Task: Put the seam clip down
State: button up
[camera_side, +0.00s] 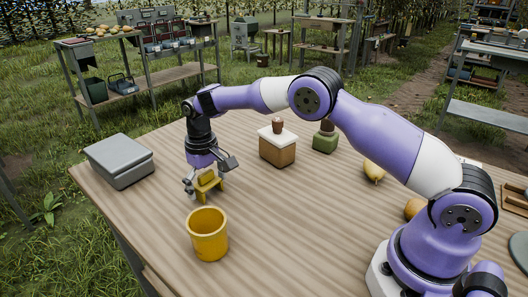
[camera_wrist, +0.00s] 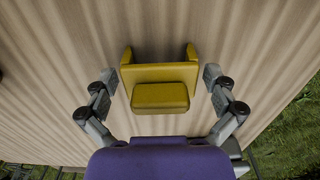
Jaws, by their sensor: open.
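The yellow seam clip (camera_side: 208,184) stands on the wooden table in the side view, with a raised block on its top. In the wrist view the clip (camera_wrist: 160,82) lies between my fingers, with gaps visible on both sides of the block. My gripper (camera_side: 203,182) points down over the clip. In the wrist view my gripper (camera_wrist: 161,90) is open, its fingers apart from the clip. Part of the clip is hidden by the gripper in the side view.
A yellow cup (camera_side: 208,236) stands in front of the clip. A grey box (camera_side: 119,160) is at the left table edge. A brown box with a white top (camera_side: 277,149) and a green block (camera_side: 325,142) are behind to the right. A pear (camera_side: 374,171) lies farther right.

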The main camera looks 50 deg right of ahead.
notch_tip(320, 180, up, 12)
jog(key=shift+r, duration=0.15)
notch_tip(320, 180, up, 6)
jog(key=t, duration=0.1)
send_over(206, 173)
jog(key=s+d, duration=0.2)
jog(key=s, duration=0.1)
jog(key=s+d+r+t, duration=0.1)
jog(key=s+r+t, duration=0.15)
jog(key=s, duration=0.35)
jog(key=s+d+f+t, duration=0.1)
jog(key=s+f, duration=0.1)
jog(key=s, duration=0.5)
jog(key=s+d+f+t, duration=0.1)
jog(key=s+f, duration=0.1)
jog(key=s, duration=0.6)
jog(key=shift+s, duration=0.25)
